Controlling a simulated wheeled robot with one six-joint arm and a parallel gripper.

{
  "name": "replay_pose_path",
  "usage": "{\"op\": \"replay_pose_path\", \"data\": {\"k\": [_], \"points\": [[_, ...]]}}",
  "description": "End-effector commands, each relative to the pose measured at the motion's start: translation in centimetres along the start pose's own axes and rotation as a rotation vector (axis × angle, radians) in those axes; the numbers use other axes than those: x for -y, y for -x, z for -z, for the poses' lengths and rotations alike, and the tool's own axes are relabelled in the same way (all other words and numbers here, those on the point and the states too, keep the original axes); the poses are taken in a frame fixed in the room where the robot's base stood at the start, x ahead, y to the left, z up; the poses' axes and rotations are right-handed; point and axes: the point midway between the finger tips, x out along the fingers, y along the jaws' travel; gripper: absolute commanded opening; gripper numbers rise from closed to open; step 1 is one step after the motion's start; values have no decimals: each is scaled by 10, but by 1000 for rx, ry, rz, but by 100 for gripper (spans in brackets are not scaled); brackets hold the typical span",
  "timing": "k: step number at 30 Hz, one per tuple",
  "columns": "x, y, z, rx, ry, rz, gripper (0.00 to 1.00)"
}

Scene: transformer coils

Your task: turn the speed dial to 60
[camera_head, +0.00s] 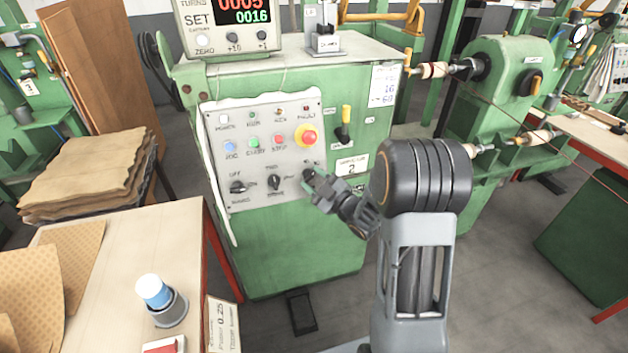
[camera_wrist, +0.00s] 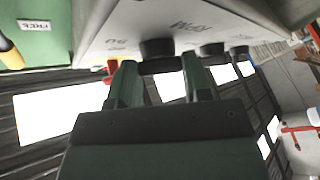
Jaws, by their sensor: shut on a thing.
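The speed dial (camera_wrist: 157,48) is a dark round knob on the pale control panel, with "RPM" lettering beside it in the wrist view. My gripper (camera_wrist: 158,66) reaches it with two green-grey fingers, one on each side, shut on the knob. In the head view my gripper (camera_head: 314,184) is at the lower right of the panel (camera_head: 250,118) and covers most of the dial. The dial's pointer and setting cannot be read in either view.
Two other black knobs, the left one (camera_head: 237,187) and the middle one (camera_head: 275,182), sit left of the dial. A red emergency button (camera_head: 307,135) is above it, and a yellow-handled lever (camera_head: 345,125) is at upper right. A bench (camera_head: 120,290) stands at lower left.

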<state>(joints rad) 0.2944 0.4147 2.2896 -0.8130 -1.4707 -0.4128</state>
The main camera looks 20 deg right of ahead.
Motion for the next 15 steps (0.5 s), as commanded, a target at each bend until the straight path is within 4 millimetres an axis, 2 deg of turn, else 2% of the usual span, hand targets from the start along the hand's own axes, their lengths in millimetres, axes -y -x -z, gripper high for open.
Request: {"op": "replay_pose_path", "data": {"k": [1,9,15], "points": [[0,0,0,1,-1,0,47],[0,0,0,1,0,0,70],[0,0,0,0,0,0,70]]}}
